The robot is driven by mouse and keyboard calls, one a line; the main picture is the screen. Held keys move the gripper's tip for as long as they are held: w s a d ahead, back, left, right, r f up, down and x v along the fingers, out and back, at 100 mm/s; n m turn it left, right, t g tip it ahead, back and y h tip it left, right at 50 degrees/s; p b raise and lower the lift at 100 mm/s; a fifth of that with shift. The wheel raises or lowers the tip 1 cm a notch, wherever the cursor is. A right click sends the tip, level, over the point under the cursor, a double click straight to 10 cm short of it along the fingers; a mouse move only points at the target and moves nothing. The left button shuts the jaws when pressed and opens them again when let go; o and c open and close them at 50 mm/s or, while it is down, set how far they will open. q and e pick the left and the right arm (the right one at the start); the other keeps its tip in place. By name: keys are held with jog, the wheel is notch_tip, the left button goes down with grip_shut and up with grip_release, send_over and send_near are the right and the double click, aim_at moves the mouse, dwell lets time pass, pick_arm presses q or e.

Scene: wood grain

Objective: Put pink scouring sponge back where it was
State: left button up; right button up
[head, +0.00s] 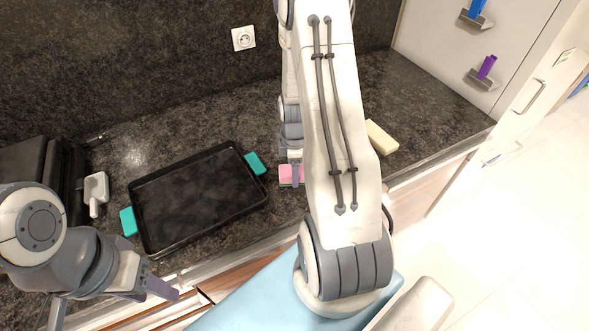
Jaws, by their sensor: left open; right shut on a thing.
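The pink scouring sponge (286,173), with a green underside, is at the dark countertop between the baking tray and my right arm. My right gripper (296,176) points down over it and is shut on it. My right arm covers part of the gripper and the area to its right. I cannot tell whether the sponge touches the counter. My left gripper (155,292) is open and empty at the lower left, over the counter's front edge.
A black baking tray (200,197) with teal end pieces lies left of the sponge. A white scoop-like item (95,190) and a dark appliance (38,165) are further left. A cream block (380,138) lies right of my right arm. The counter behind the tray is clear.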

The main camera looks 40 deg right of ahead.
jog(key=shift+f, duration=0.25)
jog(key=shift+f, duration=0.2)
jog(key=o, duration=1.3)
jog(key=shift+r, duration=0.1)
